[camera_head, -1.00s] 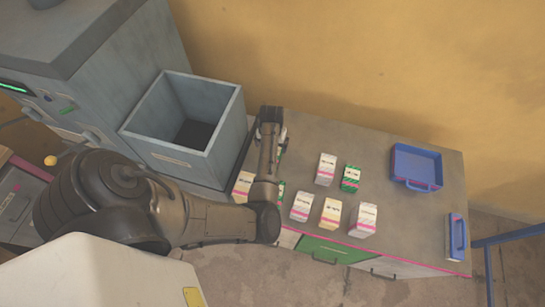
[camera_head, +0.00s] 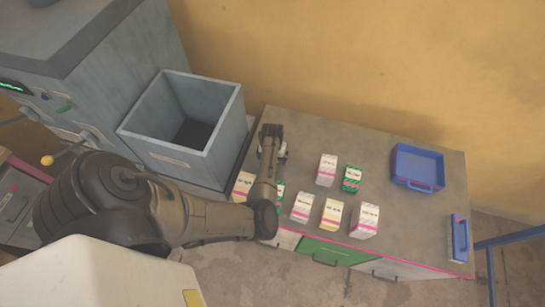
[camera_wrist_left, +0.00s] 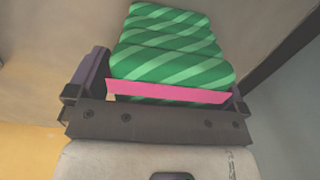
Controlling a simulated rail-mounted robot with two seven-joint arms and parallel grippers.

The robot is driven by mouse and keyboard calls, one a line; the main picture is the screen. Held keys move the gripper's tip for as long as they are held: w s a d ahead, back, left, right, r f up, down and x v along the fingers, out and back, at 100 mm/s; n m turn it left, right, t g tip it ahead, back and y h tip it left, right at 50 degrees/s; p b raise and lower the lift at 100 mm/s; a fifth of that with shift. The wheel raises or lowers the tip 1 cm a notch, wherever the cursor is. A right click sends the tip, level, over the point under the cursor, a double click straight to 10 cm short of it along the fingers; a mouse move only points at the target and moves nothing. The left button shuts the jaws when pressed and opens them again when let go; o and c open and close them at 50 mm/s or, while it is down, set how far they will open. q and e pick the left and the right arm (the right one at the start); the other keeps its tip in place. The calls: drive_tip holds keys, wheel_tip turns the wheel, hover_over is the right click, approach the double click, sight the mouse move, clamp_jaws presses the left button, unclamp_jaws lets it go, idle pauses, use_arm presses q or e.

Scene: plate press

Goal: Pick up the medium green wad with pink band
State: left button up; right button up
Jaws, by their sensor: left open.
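A green striped wad with a pink band (camera_wrist_left: 172,62) fills the middle of the left wrist view. Its far end points away from my left gripper (camera_wrist_left: 165,85), and the pink band crosses its near end. The open fingers stand on either side of the wad; contact is not clear. In the head view my left gripper (camera_head: 275,142) is over the left part of the counter, and my arm hides most of what is beneath. A green wad edge (camera_head: 280,190) shows beside the arm. My right gripper is not in view.
A blue tray (camera_head: 412,181) lies at the back right. A deep grey bin (camera_head: 180,160) rises left of the counter. Counter space behind the wads is clear.

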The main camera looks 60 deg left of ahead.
use_arm(q)
drive_tip(key=shift+c, duration=0.2)
drive_tip(key=c, duration=1)
wheel_tip(320, 180, up, 18)
drive_tip(key=p, duration=0.2)
idle(0.5)
